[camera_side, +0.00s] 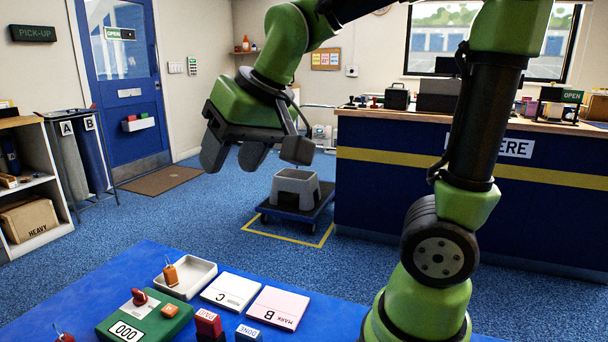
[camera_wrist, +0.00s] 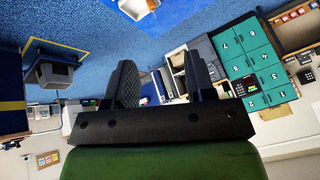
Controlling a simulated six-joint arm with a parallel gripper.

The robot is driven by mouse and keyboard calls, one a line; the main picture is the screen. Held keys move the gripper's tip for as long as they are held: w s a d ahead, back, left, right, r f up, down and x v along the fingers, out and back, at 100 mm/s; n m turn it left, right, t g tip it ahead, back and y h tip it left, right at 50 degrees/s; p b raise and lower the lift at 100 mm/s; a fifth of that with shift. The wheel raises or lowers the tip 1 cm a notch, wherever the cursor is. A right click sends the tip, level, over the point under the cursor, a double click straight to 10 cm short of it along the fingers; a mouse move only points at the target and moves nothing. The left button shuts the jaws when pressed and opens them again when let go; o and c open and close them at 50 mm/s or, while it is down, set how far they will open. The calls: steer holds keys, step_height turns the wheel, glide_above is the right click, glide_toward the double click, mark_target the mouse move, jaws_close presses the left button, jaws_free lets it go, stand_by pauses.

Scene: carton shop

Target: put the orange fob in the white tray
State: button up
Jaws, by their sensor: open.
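The white tray (camera_side: 200,280) lies on the blue table in the side view. My gripper (camera_side: 255,152) is raised high above and beyond the table, apart from the tray. In the wrist view my gripper (camera_wrist: 164,82) has its fingers apart with nothing between them.
A green box (camera_side: 150,325) marked 000 stands in front of the tray, with a red item (camera_side: 139,297) and an orange-brown item (camera_side: 169,310) on it. Cards C (camera_side: 230,291) and B (camera_side: 278,308) lie right of the tray. Red (camera_side: 208,322) and blue (camera_side: 248,333) blocks stand in front.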

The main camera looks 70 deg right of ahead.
steer(key=s+a+t+y, duration=0.1)
steer(key=s+a, duration=0.1)
steer(key=s, duration=0.9)
steer(key=shift+a+f+n+y, duration=0.2)
steer(key=shift+f+n+y, duration=0.05)
steer(key=shift+n+y, duration=0.05)
